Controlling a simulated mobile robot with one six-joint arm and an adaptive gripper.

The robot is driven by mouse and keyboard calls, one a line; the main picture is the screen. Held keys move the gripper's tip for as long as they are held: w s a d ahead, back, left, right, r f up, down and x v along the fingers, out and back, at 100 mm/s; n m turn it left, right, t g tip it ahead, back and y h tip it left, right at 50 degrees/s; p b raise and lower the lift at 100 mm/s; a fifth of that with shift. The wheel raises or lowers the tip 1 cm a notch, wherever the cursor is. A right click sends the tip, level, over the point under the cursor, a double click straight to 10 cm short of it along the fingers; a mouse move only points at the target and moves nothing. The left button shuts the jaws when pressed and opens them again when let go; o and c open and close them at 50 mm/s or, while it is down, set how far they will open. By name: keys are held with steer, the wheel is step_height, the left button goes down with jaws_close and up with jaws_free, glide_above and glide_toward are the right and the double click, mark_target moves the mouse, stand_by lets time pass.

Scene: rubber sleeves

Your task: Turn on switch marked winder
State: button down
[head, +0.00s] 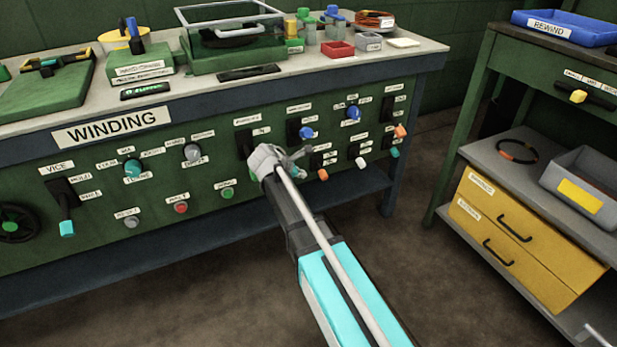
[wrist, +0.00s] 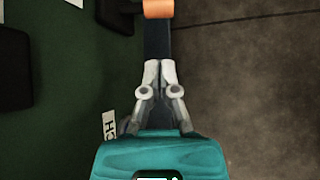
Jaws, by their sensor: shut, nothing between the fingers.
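The green control panel (head: 105,185) under the WINDING bench carries several lever switches with coloured tips on black plates. Their small labels are too blurred to read, so I cannot tell which one is marked winder. A black switch plate (head: 245,143) stands just above my gripper (head: 298,156), its lever tip hidden. A blue-tipped lever (head: 306,132) and an orange-tipped lever (head: 322,175) are to the right. In the wrist view my gripper (wrist: 159,68) is shut and empty, its fingertips together over a dark band. An orange tip (wrist: 158,8) lies beyond them, apart from the fingers.
More levers with a white tip (head: 360,162), teal tip (head: 394,152) and orange tip (head: 400,130) crowd the panel's right. Round buttons (head: 181,208) line its lower left. A REWIND bench with yellow drawers (head: 520,235) stands right. Floor between is clear.

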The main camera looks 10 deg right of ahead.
mark_target(321, 171)
steer(key=b+x, duration=0.6)
steer(key=x, duration=0.3)
steer(key=shift+w+d+f, duration=0.2)
steer(key=shift+f, duration=0.1)
steer(key=shift+d+r, duration=0.1)
steer(key=shift+d, duration=0.15)
stand_by(0.5)
steer(key=shift+a, duration=0.1)
